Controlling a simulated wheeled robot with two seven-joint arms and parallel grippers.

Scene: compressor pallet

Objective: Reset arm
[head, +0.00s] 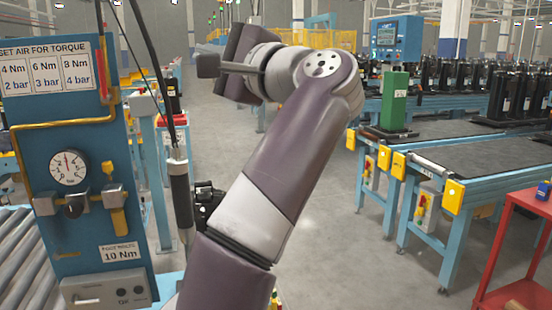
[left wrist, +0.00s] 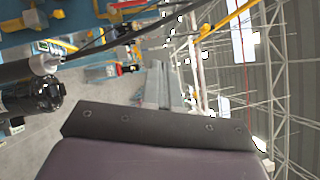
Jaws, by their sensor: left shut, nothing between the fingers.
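My left arm rises through the middle of the head view and bends left at the top. My left gripper (head: 208,66) is at the upper left of the bend, raised in the air right of the blue panel, apart from it. In the left wrist view the left gripper's fingers (left wrist: 165,88) are together with nothing between them. My right gripper is in neither view.
A blue panel (head: 140,215) with a pressure gauge (head: 68,168) stands at left. A dark tool (head: 182,195) hangs on a cable beside it. Blue-framed conveyors (head: 490,158) and a red cart (head: 510,240) stand at right. The floor aisle (head: 330,205) between is clear.

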